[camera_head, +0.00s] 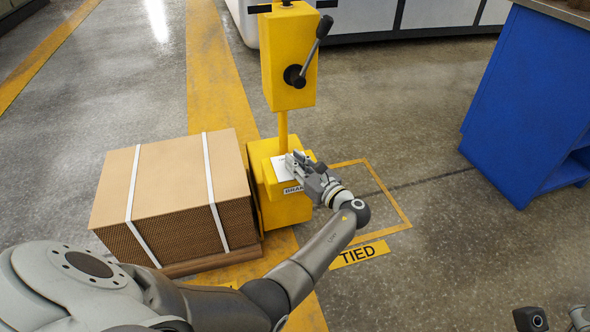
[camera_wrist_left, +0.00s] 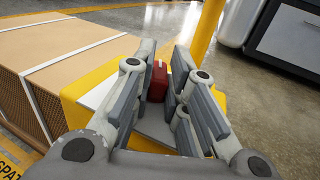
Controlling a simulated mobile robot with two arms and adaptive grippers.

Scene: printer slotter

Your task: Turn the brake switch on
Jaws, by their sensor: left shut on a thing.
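The brake box (camera_head: 284,206) is a low yellow box on the floor with a pale top plate and a partly covered label on its front. The brake switch is a small red block (camera_wrist_left: 158,82) above the pale plate in the left wrist view; the gripper hides it in the head view. My left gripper (camera_head: 297,167) reaches over the box top from the front right. In the left wrist view its fingers (camera_wrist_left: 160,84) are closed on the red switch, one on each side. My right gripper does not show clearly.
A yellow post with a lever box (camera_head: 290,55) rises behind the brake box. A strapped cardboard stack (camera_head: 172,195) stands close on the left. A blue cabinet (camera_head: 525,105) stands at the right. The floor between is open, with a yellow marked square (camera_head: 385,190).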

